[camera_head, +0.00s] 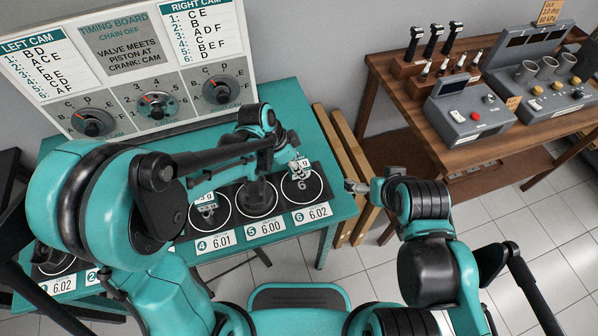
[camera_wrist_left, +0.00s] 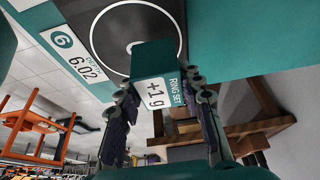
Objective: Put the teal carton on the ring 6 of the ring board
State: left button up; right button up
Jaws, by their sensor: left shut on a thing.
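The teal carton (camera_wrist_left: 152,56), with a white "+1 g" label and "RING SET" print, is between the fingers of my left gripper (camera_wrist_left: 160,105). In the head view, my left gripper (camera_head: 297,160) is over the back part of ring 6 (camera_head: 304,197); the carton is largely hidden there, with its white label just showing. In the left wrist view, ring 6 (camera_wrist_left: 105,50) lies behind the carton; I cannot tell whether they touch. My right gripper (camera_head: 357,187) is right of the board, apart from it; its finger opening is unclear.
The teal ring board table (camera_head: 335,207) has numbered rings. A dark part (camera_head: 257,192) stands on ring 5, and a small labelled item (camera_head: 206,206) is at ring 4. Wooden planks (camera_head: 352,165) stand beside the table. A wooden bench (camera_head: 395,92) with devices is at right.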

pick_arm(q)
notch_tip(320, 180, down, 3)
jog(key=shift+f+b, duration=0.2)
jog(key=shift+b, duration=0.4)
jog(key=shift+r, duration=0.1)
jog(key=shift+f, duration=0.25)
jog(key=o, duration=1.2)
jog(key=shift+r, duration=0.1)
jog(key=shift+c, duration=0.2)
jog(key=shift+r, duration=0.1)
